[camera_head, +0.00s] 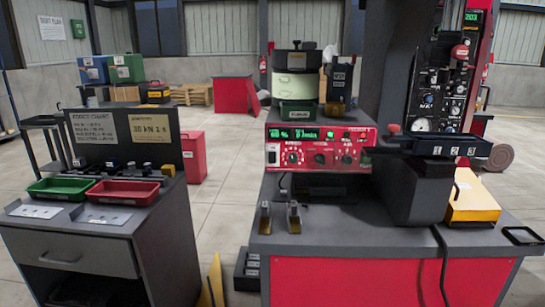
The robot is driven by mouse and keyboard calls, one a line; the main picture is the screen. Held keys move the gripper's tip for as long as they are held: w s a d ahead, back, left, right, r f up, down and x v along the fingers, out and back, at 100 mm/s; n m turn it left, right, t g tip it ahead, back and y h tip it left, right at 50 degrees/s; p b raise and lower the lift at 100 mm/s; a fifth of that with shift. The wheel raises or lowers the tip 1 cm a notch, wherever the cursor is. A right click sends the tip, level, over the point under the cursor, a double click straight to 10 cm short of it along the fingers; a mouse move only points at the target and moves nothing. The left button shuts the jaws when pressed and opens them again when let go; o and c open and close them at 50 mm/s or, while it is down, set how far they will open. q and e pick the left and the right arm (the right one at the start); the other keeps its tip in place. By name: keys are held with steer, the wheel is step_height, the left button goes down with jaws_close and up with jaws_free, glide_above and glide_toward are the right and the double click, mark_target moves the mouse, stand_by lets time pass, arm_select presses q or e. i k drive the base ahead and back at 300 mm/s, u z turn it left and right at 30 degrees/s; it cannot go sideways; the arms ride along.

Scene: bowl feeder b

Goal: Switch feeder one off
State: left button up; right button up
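A red control box (318,158) stands on the bench right of centre, with a lit green display (300,134) and several dark knobs on its front. Neither gripper is in view.
A grey cabinet (80,255) at left holds a green tray (62,188) and a red tray (124,191). Floor shows between them.

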mark_target(271, 154)
steer(key=k, duration=0.55)
steer(key=z, duration=0.75)
steer(key=i, duration=1.5)
steer(key=u, duration=0.8)
